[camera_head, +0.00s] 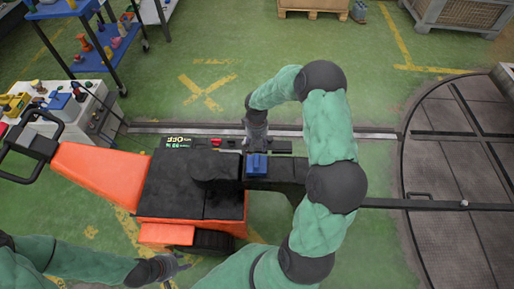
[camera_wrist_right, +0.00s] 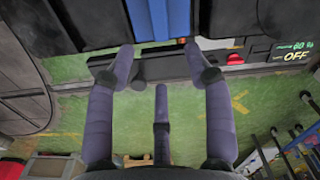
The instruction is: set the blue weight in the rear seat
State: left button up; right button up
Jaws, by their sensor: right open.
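The blue weight (camera_head: 257,164) is a small blue block on the dark top of an orange and black rail vehicle (camera_head: 95,170). It also shows at the top edge of the right wrist view (camera_wrist_right: 150,18). My right gripper (camera_head: 254,143) is open and empty, pointing down just behind the weight, apart from it. In the wrist view its fingers are spread, with the weight beyond their tips. Black seat pads (camera_head: 170,188) cover the vehicle's middle; which one is the rear seat I cannot tell. My left gripper (camera_head: 178,268) is empty, its fingers spread, below the vehicle.
A control panel (camera_head: 195,142) with a lit display and red switch lies along the vehicle's far side. A round turntable (camera_head: 455,150) is at the right, with rails leading to it. A blue cart (camera_head: 100,35) and a white bench (camera_head: 85,115) stand at upper left.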

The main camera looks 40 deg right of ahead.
jog(key=s+a+f+n+y, duration=0.1)
jog(key=s+a+f+y, duration=0.2)
jog(key=a, duration=0.7)
jog(key=s+a+f+y, duration=0.1)
jog(key=s+a+f, duration=0.3)
jog(key=a, duration=0.6)
jog(key=s+a+f, duration=0.4)
jog(key=s+a, duration=0.5)
jog(key=s, duration=0.1)
jog(key=shift+s+t, duration=0.25)
jog(key=shift+t, duration=0.05)
jog(key=shift+f, duration=0.1)
